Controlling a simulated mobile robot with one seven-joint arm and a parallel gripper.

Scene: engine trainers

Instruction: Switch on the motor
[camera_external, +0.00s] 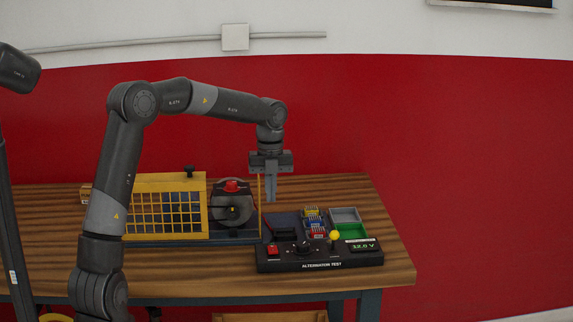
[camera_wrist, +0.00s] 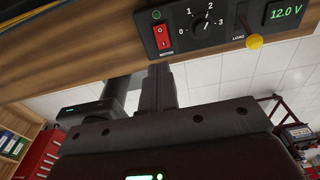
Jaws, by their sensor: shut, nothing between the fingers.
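The control panel (camera_external: 285,262), marked ALTERNATOR TEST, sits at the table's front right. Its red rocker switch (camera_external: 272,249) is at the panel's left end. In the wrist view the switch (camera_wrist: 163,37) has a label below it and a small green-ringed mark above it. My gripper (camera_external: 271,198) points down above the table, behind and above the panel, apart from the switch. In the wrist view the closed fingers (camera_wrist: 160,72) appear just below the switch in the picture and hold nothing. The motor unit (camera_external: 232,205) with a red top stands left of my gripper.
The panel also has a black dial (camera_external: 303,247), a yellow-knobbed load lever (camera_external: 335,236) and a display reading 12.0 V (camera_external: 362,246). A yellow mesh guard (camera_external: 165,181) stands at left. Small bins (camera_external: 345,215) lie behind the panel. The table's right end is clear.

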